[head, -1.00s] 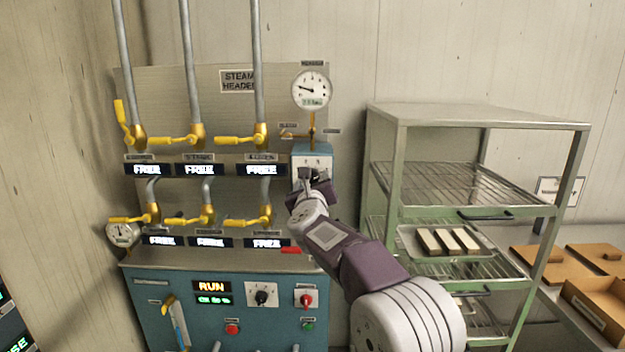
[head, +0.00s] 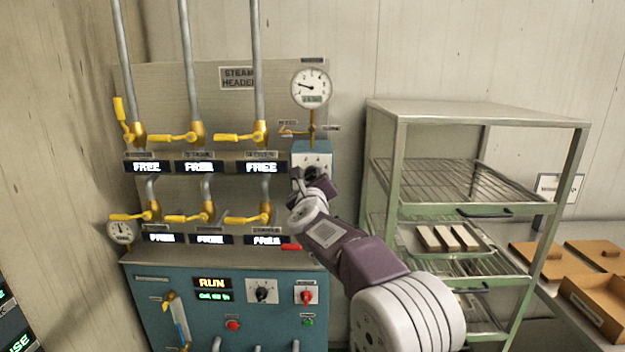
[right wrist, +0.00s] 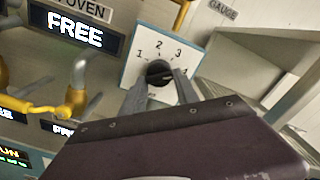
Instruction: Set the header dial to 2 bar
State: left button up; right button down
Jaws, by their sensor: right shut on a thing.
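The header dial is a black knob (right wrist: 158,73) on a white plate (right wrist: 190,35) marked 1, 2, 3 and 4 in the right wrist view. My right gripper (right wrist: 161,84) is shut on the knob, one finger on each side. In the head view the gripper (head: 312,178) reaches the blue dial box (head: 311,148) and hides most of the knob. Where the knob's pointer stands is hard to tell. The round gauge (head: 312,88) above has its needle toward the left; its small digital readout is too small to read. My left gripper is not in view.
Yellow-handled valves (head: 172,138) and several FREE displays (head: 198,167) lie left of the dial. A blue cabinet (head: 180,290) with switches stands below. A green rack (head: 400,150) with trays stands close on the right, beside my right arm.

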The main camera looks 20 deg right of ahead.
jog(key=n+p, duration=0.1)
jog(key=n, duration=0.3)
jog(key=shift+r+n, duration=0.1)
jog(key=shift+n, duration=0.2)
jog(key=n+p, duration=0.2)
jog(key=n, duration=0.1)
jog(key=shift+r+n, duration=0.1)
jog(key=shift+n, duration=0.3)
jog(key=n+p, duration=0.2)
jog(key=n, duration=0.2)
jog(key=shift+n, duration=0.4)
jog(key=shift+n+p, duration=0.55)
jog(key=shift+n, duration=0.45)
jog(key=c, duration=1.3)
grip_release()
jog(key=o, duration=0.4)
jog(key=shift+s, duration=0.1)
